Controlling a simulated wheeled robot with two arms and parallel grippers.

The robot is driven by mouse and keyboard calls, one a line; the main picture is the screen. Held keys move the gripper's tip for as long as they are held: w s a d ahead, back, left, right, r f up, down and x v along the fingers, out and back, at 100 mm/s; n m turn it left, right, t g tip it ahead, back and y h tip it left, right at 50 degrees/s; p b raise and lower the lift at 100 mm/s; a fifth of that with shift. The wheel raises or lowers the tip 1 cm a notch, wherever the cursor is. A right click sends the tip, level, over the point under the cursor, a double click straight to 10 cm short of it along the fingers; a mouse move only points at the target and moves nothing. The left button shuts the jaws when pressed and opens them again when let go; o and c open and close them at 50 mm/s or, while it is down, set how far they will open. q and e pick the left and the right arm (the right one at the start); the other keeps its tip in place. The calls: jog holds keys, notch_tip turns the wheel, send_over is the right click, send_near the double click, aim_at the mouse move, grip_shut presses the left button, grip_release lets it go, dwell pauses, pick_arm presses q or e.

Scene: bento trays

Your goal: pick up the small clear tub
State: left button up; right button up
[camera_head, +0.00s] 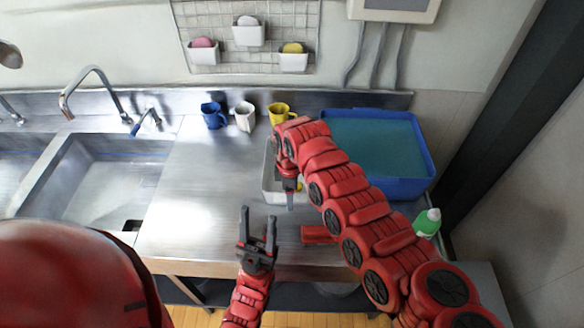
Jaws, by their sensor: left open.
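A small pale tub (268,190) stands on the steel counter in the middle of the head view. My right arm hides much of it, and I cannot tell how clear its walls are. My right gripper (290,200) points down at the tub, over or inside it. Its fingers overlap in this view, so their gap does not show. My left gripper (258,222) is open and empty, its two dark fingers pointing away from me, nearer to me than the tub and apart from it.
A blue tray (405,188) stands at the right, partly behind my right arm. Blue (213,116), white (244,117) and yellow (279,113) mugs line the back. A green bottle (427,223) stands at right. The counter between sink (100,175) and tub is clear.

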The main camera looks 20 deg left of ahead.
grip_shut()
dwell(0.4)
dwell(1.0)
